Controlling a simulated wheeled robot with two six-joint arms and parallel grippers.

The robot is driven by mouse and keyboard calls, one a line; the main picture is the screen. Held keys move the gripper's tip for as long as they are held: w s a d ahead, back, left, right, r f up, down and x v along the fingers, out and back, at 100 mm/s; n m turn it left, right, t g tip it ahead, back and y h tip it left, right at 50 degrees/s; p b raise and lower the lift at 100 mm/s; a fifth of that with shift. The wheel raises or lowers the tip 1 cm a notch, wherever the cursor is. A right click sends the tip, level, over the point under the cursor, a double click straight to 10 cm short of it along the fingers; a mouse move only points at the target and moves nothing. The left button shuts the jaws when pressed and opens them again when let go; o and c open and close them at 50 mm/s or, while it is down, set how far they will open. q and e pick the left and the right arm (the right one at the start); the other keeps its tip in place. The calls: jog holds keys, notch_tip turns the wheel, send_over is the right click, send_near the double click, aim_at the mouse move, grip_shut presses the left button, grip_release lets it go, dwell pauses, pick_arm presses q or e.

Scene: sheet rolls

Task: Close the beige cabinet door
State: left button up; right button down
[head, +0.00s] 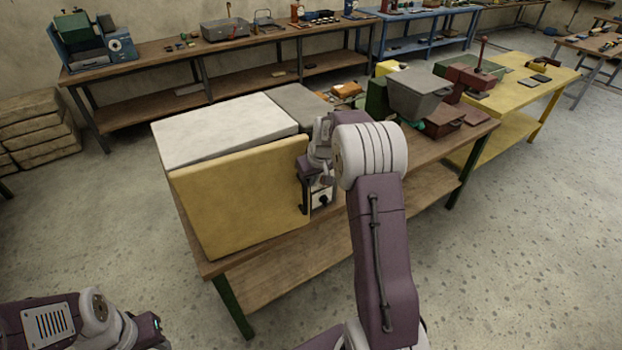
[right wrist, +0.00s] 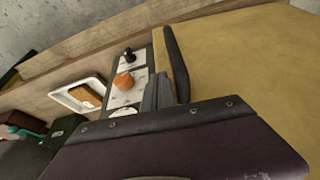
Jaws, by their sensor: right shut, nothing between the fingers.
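The beige cabinet door (head: 240,198) is a wide yellowish panel on the front of a white-topped cabinet (head: 225,130). It stands upright and looks nearly flush with the cabinet front; I cannot tell whether a small gap is left. A dark bar handle (right wrist: 177,64) runs along its edge nearest my right gripper. My right gripper (right wrist: 158,92) is shut and empty, close beside the handle; I cannot tell if they touch. In the head view my right wrist hides part of this area. My left arm shows at the lower left, its fingertips out of view.
A panel with an orange button (right wrist: 124,81) and a black knob (right wrist: 128,54) sits beside the door. A white tray (right wrist: 62,98) lies on the wooden workbench (head: 262,250). A grey hopper (head: 415,92) and red machine stand to the right. The floor in front is clear.

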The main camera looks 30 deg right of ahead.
jog(key=w+n+p, duration=0.1)
jog(key=w+n+y+p, duration=0.1)
jog(key=w, duration=0.1)
jog(key=w+n+p, duration=0.1)
jog(key=shift+w+d+r, duration=0.15)
jog(key=shift+w+d, duration=0.1)
jog(key=shift+w, duration=0.05)
jog(key=shift+r, duration=0.1)
